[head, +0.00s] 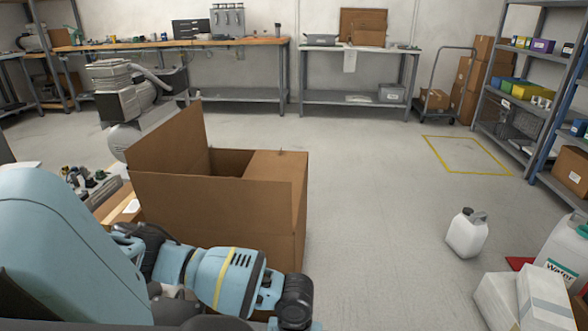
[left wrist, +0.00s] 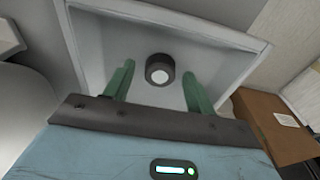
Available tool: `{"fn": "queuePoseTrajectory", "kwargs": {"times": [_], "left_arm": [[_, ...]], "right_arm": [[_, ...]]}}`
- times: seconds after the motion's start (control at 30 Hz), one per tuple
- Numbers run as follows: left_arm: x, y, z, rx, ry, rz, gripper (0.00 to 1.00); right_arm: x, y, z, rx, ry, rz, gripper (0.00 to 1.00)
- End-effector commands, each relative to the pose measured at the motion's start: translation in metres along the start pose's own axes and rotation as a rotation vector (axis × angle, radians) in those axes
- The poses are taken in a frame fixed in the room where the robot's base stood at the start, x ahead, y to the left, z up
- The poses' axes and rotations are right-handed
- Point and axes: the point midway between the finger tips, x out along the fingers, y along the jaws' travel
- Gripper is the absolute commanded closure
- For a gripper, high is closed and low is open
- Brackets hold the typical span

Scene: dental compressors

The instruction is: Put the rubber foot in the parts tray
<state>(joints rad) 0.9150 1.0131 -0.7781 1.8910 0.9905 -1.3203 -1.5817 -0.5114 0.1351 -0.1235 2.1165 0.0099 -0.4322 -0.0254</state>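The rubber foot (left wrist: 160,70), a short dark cylinder with a pale round centre, shows in the left wrist view. It appears over or on the floor of a shallow light-grey tray (left wrist: 84,42) with a raised rim, which looks like the parts tray; I cannot tell for sure whether it touches the floor. My left gripper (left wrist: 158,80) is open, its two green fingers on either side of the foot with a visible gap on each side. In the head view neither gripper shows; only my left arm crosses the lower left. The foot and tray are not discernible there.
A large open cardboard box (head: 220,207) stands just beyond my left arm. A compressor (head: 125,100) is behind it. A white jug (head: 467,233) and white boxes (head: 525,300) are at the right. The middle floor is clear. A brown box (left wrist: 275,125) shows beside the tray in the wrist view.

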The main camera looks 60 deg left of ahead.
Motion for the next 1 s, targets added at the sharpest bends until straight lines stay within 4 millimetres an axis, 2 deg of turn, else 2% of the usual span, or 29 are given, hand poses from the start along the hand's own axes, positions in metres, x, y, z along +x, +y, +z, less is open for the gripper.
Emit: {"fn": "queuePoseTrajectory", "kwargs": {"times": [0.2,0.33,0.8,1.0], "left_arm": [[-0.001,0.0,0.0,0.0,0.0,0.0,0.44],[-0.011,-0.001,0.0,0.001,-0.002,-0.002,0.44],[-0.099,-0.001,0.0,0.0,-0.003,-0.004,0.44],[-0.119,0.0,0.0,-0.001,-0.001,-0.001,0.44]], "right_arm": [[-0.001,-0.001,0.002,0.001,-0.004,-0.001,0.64],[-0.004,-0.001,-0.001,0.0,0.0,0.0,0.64],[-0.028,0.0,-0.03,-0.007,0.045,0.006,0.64],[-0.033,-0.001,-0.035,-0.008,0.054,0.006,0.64]]}}
